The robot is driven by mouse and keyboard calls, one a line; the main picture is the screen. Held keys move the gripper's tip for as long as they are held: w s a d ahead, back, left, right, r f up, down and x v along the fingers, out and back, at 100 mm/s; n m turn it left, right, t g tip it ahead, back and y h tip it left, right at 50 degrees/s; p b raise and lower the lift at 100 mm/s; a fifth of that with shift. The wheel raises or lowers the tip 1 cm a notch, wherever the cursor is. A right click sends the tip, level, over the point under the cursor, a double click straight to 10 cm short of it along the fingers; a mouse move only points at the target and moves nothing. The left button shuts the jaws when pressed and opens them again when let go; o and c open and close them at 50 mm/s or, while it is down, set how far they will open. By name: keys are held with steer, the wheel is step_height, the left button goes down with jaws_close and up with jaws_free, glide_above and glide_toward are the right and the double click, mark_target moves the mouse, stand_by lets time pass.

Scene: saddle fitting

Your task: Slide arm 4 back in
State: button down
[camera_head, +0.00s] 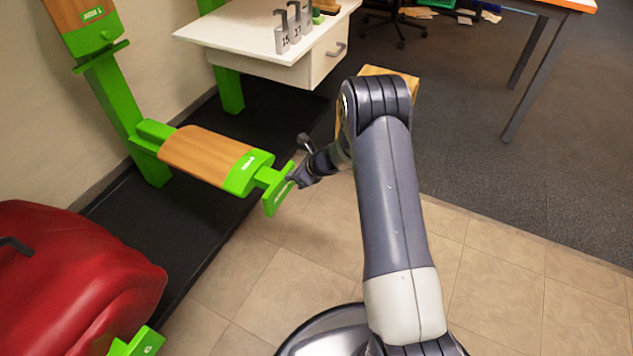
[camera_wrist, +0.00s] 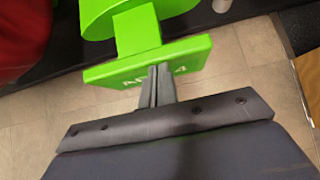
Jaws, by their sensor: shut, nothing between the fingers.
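Arm 4 is a bar with a wooden pad (camera_head: 205,156) and green ends, reaching out from a green post (camera_head: 122,110) at the left. Its green end plate (camera_head: 277,192) faces my gripper. In the wrist view the plate (camera_wrist: 112,74) fills the top middle, with a partly covered label ending in 4. My gripper (camera_head: 291,179) is shut and empty, its tips at the plate. In the wrist view the closed fingers (camera_wrist: 157,74) overlap the plate's lower middle. I cannot tell whether they touch it. The bar's inner end meets a green sleeve at the post.
A red saddle-like shape (camera_head: 75,275) sits at the lower left. A white table with a drawer (camera_head: 325,57) stands behind, carrying grey numbered hooked pieces (camera_head: 282,38). A wooden box (camera_head: 390,72) is partly hidden behind my arm. The tiled floor (camera_head: 300,232) below the bar is clear.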

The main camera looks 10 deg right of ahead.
mark_target(274, 172)
steer(key=w+a, duration=0.2)
steer(key=a, duration=0.1)
steer(key=shift+w+a+p, duration=0.2)
steer(key=shift+p, duration=0.15)
steer(key=shift+w+a+r, duration=0.1)
steer(key=shift+w+a, duration=0.1)
steer(key=shift+w, duration=0.05)
steer(key=shift+a, duration=0.1)
